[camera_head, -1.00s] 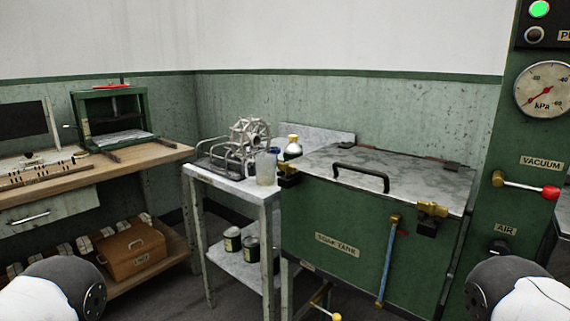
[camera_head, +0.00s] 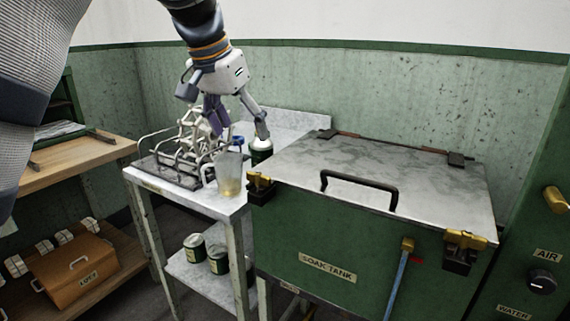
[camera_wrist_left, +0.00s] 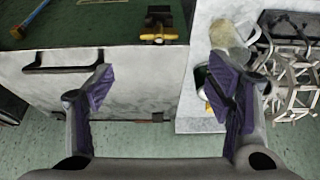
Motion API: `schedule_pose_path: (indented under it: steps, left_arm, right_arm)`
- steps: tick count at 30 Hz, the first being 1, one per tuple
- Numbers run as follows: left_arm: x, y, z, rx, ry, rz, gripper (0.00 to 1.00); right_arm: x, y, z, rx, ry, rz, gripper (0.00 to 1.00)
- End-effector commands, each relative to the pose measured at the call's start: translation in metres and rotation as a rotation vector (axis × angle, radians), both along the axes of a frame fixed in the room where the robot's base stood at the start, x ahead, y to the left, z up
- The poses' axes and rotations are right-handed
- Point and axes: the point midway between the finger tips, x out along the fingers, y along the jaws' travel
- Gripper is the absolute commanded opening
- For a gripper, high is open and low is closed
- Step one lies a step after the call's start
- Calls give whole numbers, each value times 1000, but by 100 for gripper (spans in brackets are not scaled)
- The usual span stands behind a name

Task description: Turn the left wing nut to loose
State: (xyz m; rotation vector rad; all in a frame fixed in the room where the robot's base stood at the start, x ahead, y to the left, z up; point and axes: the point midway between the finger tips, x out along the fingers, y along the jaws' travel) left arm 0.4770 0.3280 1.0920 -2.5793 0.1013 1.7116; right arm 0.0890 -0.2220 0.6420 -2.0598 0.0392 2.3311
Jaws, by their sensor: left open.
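The left wing nut (camera_head: 260,181) is a brass-yellow piece on a black clamp at the left front edge of the green soak tank (camera_head: 330,245). It also shows in the left wrist view (camera_wrist_left: 158,37), lying across near the upper middle. My left gripper (camera_head: 238,125) is open and empty, pointing down above the side table, behind and above this wing nut and not touching it. In the left wrist view its purple-padded fingers (camera_wrist_left: 162,80) stand wide apart. The right wing nut (camera_head: 466,238) sits at the tank's right front corner. My right gripper is out of view.
A black handle (camera_head: 358,188) stands up from the grey lid. A jar with amber liquid (camera_head: 230,172), a bottle (camera_head: 261,150) and a wire reel (camera_head: 190,140) crowd the side table (camera_head: 205,205) left of the tank. A blue-handled lever (camera_head: 397,285) hangs on the tank front.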

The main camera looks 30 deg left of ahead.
Motion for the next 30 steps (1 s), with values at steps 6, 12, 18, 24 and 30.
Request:
schedule_pose_path:
  steps: [6, 12, 18, 24, 30]
  left_arm:
    - [16, -2, -44, -2, 12, 0, 73]
    - [35, -3, -89, -1, 11, 0, 73]
    - [44, -4, -110, -1, 6, 1, 73]
    - [46, -4, -113, -2, 5, 0, 73]
    - [45, -4, -113, -2, 6, 0, 46]
  right_arm:
    - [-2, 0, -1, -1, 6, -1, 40]
    - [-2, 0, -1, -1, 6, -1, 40]
    - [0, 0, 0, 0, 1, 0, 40]
    - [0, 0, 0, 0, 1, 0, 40]
    - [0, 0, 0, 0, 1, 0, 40]
